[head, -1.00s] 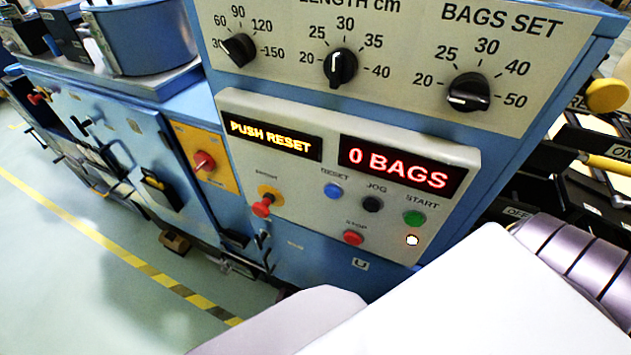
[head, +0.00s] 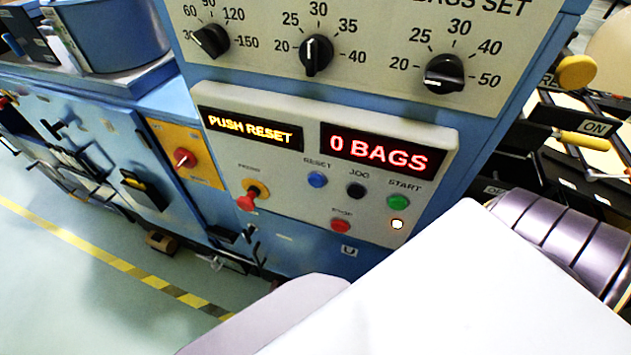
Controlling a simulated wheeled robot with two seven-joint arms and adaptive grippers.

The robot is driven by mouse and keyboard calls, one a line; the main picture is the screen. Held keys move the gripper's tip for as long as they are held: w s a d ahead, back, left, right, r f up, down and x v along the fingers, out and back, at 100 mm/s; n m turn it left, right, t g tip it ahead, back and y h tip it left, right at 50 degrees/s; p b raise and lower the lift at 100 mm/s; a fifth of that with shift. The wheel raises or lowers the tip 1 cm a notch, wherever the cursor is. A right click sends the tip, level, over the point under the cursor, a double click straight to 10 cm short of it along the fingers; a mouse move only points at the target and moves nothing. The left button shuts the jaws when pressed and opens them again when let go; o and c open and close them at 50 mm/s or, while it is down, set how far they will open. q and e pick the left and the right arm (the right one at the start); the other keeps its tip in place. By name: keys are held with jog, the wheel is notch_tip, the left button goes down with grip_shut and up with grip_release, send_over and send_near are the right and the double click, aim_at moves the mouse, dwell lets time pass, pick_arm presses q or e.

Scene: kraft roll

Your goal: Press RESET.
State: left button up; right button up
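The blue RESET button (head: 317,179) sits on the control panel (head: 290,222), below the displays and left of the black JOG button (head: 356,190). The left display (head: 250,130) reads PUSH RESET in yellow. The right display (head: 377,151) reads 0 BAGS in red. The RESET button is in plain view with nothing touching it. Neither of my grippers shows in the head view. A white and grey part of my own body fills the bottom right and hides what lies behind it.
The green START button (head: 398,202), red STOP button (head: 341,225) and a red mushroom knob (head: 246,201) on a yellow plate are close by. Black dials (head: 444,74) sit above. A red rotary switch (head: 185,158) is at left. Clear floor with a striped line (head: 130,268) lies lower left.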

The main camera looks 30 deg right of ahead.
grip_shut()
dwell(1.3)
